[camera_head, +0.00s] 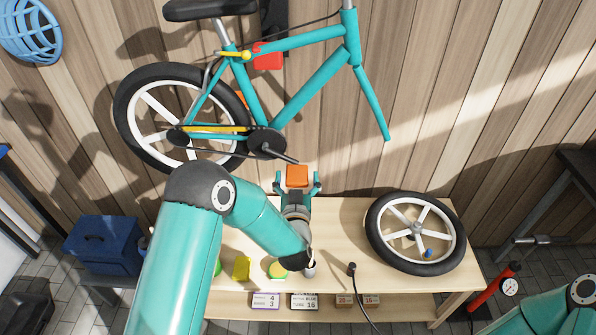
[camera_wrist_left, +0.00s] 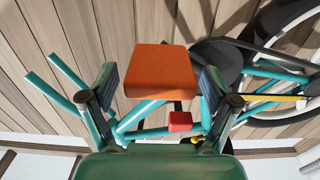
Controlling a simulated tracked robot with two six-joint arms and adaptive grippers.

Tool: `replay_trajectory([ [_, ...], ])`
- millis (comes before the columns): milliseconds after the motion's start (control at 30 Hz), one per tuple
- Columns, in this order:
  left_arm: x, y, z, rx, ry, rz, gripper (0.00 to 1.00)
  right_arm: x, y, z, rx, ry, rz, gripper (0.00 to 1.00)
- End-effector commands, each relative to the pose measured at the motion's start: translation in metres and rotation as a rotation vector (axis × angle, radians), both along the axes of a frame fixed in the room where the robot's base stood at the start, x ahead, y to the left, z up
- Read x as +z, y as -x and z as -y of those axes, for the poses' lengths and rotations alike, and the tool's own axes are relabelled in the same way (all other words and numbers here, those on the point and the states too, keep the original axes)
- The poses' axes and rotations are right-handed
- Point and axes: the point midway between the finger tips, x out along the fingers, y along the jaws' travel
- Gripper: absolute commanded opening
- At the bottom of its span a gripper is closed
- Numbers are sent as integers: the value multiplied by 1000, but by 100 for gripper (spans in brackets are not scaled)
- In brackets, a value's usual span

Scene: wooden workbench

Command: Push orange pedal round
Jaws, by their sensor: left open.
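The orange pedal (camera_head: 297,176) is a block at the end of the dark crank (camera_head: 270,145) on the teal bicycle (camera_head: 315,85). My left gripper (camera_head: 297,183) is open, with its fingers on either side of the pedal. In the left wrist view the pedal (camera_wrist_left: 160,70) sits between the two open fingertips (camera_wrist_left: 160,86), with a narrow gap on each side; I cannot tell whether either finger touches it. My right gripper is not in view; only part of my right arm shows at the lower right.
The bicycle hangs before the plank wall, its rear wheel (camera_head: 133,108) at left and no wheel in its fork. A loose wheel (camera_head: 372,235) lies on the workbench (camera_head: 340,215). A yellow object (camera_head: 242,268), a blue toolbox (camera_head: 103,243) and a red pump (camera_head: 490,288) are nearby.

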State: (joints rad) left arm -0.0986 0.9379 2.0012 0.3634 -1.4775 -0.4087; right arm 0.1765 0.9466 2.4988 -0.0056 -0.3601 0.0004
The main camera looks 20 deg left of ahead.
Motion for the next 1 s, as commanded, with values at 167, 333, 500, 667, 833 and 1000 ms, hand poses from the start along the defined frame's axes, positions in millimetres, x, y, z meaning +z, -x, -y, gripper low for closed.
replay_trajectory([
  [167,0,-10,-3,-1,-1,0,88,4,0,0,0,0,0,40],
  [333,-1,-11,-3,-1,-1,0,88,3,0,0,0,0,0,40],
  [500,-1,-11,-3,-2,0,-1,78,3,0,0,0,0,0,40],
  [667,-1,-11,-2,-2,0,-1,51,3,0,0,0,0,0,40],
  [833,-1,-11,-2,-2,0,-1,22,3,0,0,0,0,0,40],
  [1000,-1,-11,-2,-2,0,-1,0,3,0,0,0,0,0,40],
])
